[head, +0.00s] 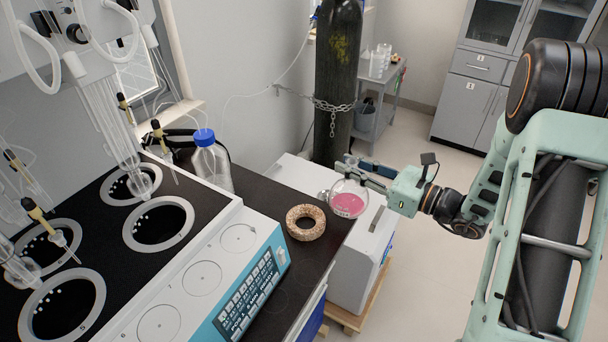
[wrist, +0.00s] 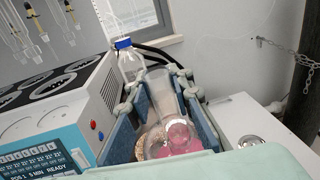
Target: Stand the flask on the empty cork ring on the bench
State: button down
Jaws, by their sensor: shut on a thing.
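The flask (head: 348,202) is round-bottomed clear glass with pink liquid. My gripper (head: 348,178) is shut on it and holds it near the bench's right end, just right of the cork ring. In the wrist view, the flask (wrist: 178,132) lies between my two blue finger pads, its neck pointing away from the camera. The cork ring (head: 305,222) is a tan speckled ring, empty, flat on the black bench top (head: 262,192). In the wrist view the cork ring (wrist: 152,143) shows partly behind the flask. Whether the flask's bottom touches anything is unclear.
The distiller (head: 190,265), with round heating wells and glassware, fills the left. A blue-capped bottle (head: 211,162) stands behind the ring. A dark gas cylinder (head: 338,80) is chained at the back. A pale grey box-shaped unit (head: 356,262) stands right of the bench.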

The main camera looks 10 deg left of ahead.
aim_at(351, 200)
jog(key=s+a+r+n+g+y+b, duration=0.15)
jog(key=a+b, duration=0.25)
jog(key=a, duration=0.6)
notch_tip(351, 200, down, 6)
jog(key=b, duration=0.3)
jog(key=shift+a+b, duration=0.2)
jog(key=shift+b, duration=0.2)
jog(key=shift+f+m+b, duration=0.25)
jog(key=shift+f+b, duration=0.25)
jog(key=c, duration=1.7)
grip_release()
jog(key=shift+o, duration=0.2)
jog(key=shift+d, duration=0.15)
jog(key=v, duration=1.1)
jog(key=shift+s+d+r, duration=0.15)
jog(key=shift+d, duration=0.2)
